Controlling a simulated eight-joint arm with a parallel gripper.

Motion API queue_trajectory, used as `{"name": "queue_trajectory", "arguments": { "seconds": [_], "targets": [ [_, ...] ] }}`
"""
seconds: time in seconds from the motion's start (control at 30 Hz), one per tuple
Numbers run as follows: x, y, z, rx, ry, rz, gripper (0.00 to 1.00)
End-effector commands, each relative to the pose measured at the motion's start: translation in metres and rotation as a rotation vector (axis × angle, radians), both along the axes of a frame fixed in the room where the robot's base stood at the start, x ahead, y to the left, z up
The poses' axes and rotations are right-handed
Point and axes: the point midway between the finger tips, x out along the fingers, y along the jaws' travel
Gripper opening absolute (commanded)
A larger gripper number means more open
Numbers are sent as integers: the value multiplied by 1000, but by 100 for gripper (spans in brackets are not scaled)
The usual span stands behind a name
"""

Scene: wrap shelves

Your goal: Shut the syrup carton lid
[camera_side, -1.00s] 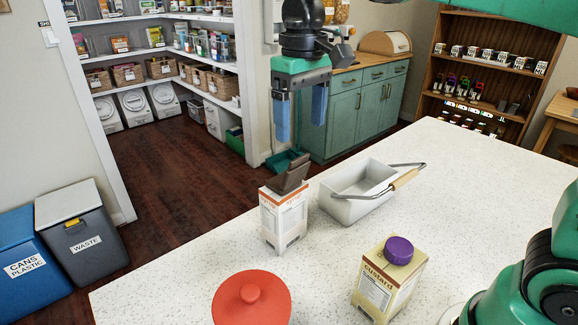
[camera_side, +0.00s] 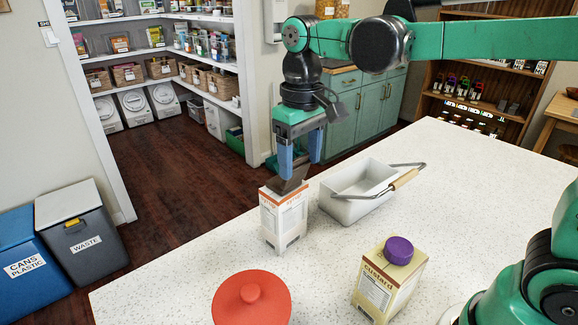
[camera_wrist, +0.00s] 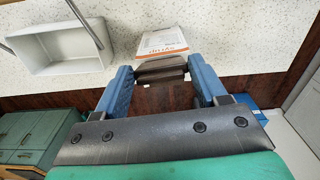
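The syrup carton (camera_side: 284,216) is a white box with an orange band, upright on the counter. Its brown lid (camera_side: 292,181) stands tilted up from the top. In the wrist view the carton (camera_wrist: 163,42) is upside down, with the dark lid (camera_wrist: 160,70) on the near side. My gripper (camera_side: 302,168) points down at the lid from above and behind. Its blue fingers are apart, one at each side of the lid in the wrist view (camera_wrist: 160,66). I cannot tell whether either finger touches the lid.
A white bin with a wooden-grip handle (camera_side: 345,208) stands right of the carton. A custard carton with a purple cap (camera_side: 366,292) and a red lidded pot (camera_side: 228,309) stand toward the front. The counter (camera_side: 165,283) left of the pot is clear.

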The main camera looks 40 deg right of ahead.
Motion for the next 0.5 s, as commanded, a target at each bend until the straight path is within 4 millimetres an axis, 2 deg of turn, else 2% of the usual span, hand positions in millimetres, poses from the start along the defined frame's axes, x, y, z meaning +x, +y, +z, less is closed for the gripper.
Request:
{"name": "queue_trajectory", "arguments": {
  "seconds": [0.23,0.5],
  "targets": [
    [2,0,1,0,0,0,55],
    [13,1,2,0,0,0,55]
  ]
}}
